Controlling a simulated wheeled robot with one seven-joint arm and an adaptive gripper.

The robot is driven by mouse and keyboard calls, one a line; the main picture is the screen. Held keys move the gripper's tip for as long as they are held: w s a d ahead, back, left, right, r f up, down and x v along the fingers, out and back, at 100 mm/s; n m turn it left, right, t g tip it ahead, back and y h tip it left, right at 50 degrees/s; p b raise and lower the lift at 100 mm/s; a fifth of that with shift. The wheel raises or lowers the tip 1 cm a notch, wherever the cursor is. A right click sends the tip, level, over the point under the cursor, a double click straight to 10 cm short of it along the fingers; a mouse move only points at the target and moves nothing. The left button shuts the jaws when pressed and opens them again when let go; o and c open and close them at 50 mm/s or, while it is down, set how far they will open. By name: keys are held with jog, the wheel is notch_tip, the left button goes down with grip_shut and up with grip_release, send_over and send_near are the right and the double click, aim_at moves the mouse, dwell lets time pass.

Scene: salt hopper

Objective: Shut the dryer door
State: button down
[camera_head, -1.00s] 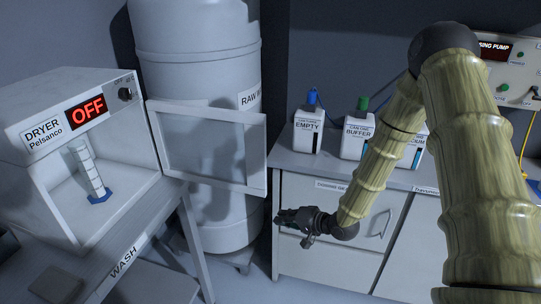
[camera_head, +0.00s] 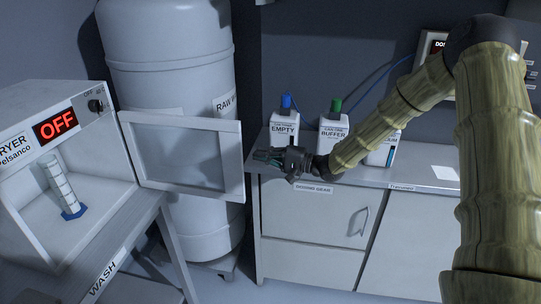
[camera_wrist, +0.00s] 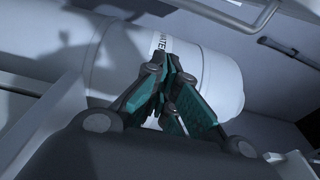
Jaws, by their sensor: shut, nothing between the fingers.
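The dryer (camera_head: 75,100) stands at the left with its display reading OFF. Its door (camera_head: 185,155), a pale frame with a clear pane, is swung wide open to the right, in front of the white tank. A graduated cylinder with a blue base (camera_head: 62,188) stands tilted inside the dryer chamber. My gripper (camera_head: 262,157) is right of the door's outer edge, apart from it in the picture, in front of the counter. It is shut and empty; its teal fingertips (camera_wrist: 172,95) meet in the wrist view, with the tank behind. The dryer's left side is cut off.
A large white tank (camera_head: 170,60) stands behind the door, also filling much of the wrist view (camera_wrist: 215,75). Cans (camera_head: 284,125) stand on the counter (camera_head: 430,180) behind my gripper. The WASH table (camera_head: 130,235) carries the dryer. Floor shows between table and cabinet.

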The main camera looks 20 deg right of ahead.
jog(key=shift+s+a+p, duration=0.15)
jog(key=shift+a+p, duration=1.05)
jog(key=shift+a, duration=1.4)
